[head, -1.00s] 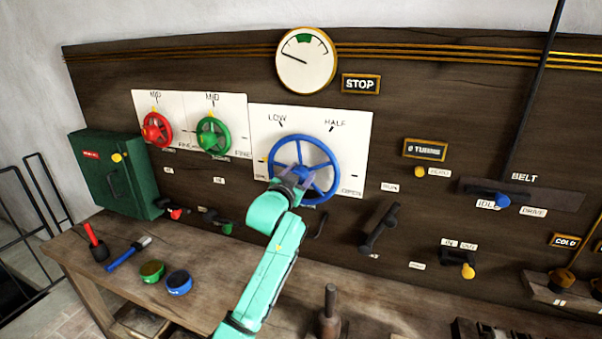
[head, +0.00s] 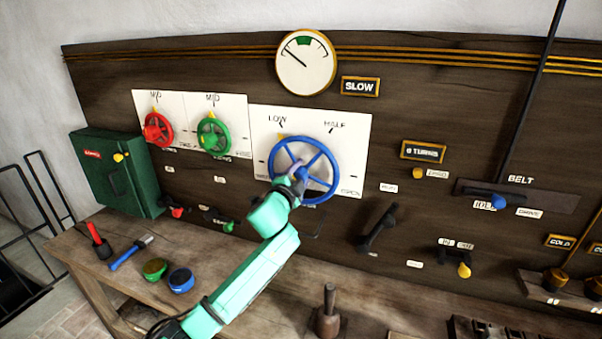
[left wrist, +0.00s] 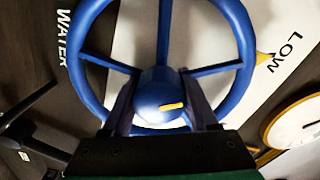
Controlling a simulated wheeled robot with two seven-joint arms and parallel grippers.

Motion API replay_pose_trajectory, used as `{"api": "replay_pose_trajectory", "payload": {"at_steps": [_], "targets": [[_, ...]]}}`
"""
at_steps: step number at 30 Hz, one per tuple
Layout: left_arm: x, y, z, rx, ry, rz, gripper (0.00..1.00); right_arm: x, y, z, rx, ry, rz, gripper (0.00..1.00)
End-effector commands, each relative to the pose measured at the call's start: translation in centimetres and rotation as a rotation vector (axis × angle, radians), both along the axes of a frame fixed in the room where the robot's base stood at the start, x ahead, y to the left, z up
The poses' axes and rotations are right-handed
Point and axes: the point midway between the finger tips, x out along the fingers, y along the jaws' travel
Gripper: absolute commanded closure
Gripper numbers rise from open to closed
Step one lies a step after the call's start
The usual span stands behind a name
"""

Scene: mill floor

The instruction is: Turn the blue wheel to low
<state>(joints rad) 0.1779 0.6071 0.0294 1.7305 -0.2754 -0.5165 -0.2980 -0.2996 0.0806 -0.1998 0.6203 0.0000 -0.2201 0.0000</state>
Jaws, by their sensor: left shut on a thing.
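The blue wheel (head: 331,165) is mounted on a white plate on the dark panel. Its yellow pointer (head: 280,136) is at the upper left, by the LOW mark (head: 277,120). The left wrist view also shows the blue wheel (left wrist: 243,28) and its yellow pointer beside the word LOW (left wrist: 285,52). My left gripper (head: 298,175) is shut on the wheel's hub, with one finger on each side of it in the left wrist view (left wrist: 160,108). My right gripper is out of view.
A round gauge (head: 306,62) and a SLOW sign (head: 360,87) are above. Red (head: 158,130) and green (head: 213,133) wheels are at left. A black lever (head: 377,230) is at right. The bench (head: 215,260) holds loose tools and tins.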

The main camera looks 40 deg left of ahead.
Motion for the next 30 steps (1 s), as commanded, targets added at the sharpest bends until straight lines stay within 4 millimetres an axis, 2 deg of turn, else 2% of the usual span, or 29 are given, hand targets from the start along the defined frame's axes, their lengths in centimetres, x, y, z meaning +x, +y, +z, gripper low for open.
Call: {"api": "replay_pose_trajectory", "payload": {"at_steps": [20, 21, 22, 23, 30], "targets": [[0.02, -0.07, -0.15, 0.063, 0.025, -0.001, 0.96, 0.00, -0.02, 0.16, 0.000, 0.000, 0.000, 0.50], [0.02, -0.07, -0.16, 0.063, 0.025, -0.001, 0.29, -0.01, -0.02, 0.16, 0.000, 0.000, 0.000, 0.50], [0.02, -0.07, -0.15, 0.063, 0.025, -0.001, 0.18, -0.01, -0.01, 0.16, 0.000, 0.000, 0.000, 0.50], [0.02, -0.06, -0.15, 0.063, 0.025, -0.001, 0.11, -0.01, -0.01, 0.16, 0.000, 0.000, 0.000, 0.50], [0.01, -0.03, -0.07, 0.064, 0.023, 0.000, 0.11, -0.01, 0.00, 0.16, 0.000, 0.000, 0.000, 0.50]]}}
